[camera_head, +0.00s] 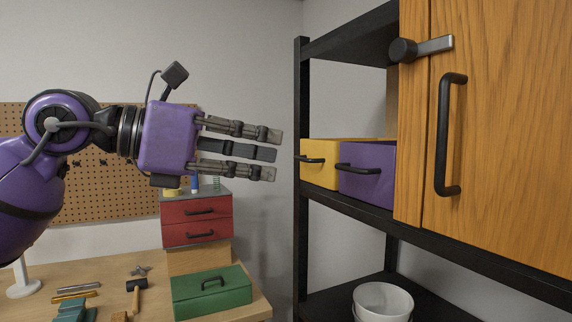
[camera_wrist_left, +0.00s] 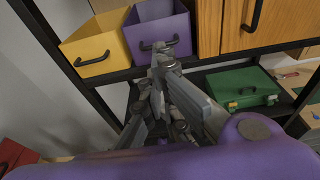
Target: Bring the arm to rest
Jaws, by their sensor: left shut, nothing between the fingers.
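My left arm reaches in from the left in the head view, purple with dark joints. Its gripper (camera_head: 272,154) is held out level in the air, fingers pointing right toward the black shelf. The fingers are shut with nothing between them. In the left wrist view, the gripper (camera_wrist_left: 165,75) shows in front of the shelf, overlapping the lower edge of the purple bin (camera_wrist_left: 163,32); whether it touches anything there I cannot tell. My right gripper is in neither view.
A black shelf rack (camera_head: 301,170) holds a yellow bin (camera_head: 320,170) and a wooden cabinet (camera_head: 510,130) with a black handle. Red drawers (camera_head: 197,220), a green box (camera_head: 212,296) and tools are on the wooden table (camera_head: 100,275).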

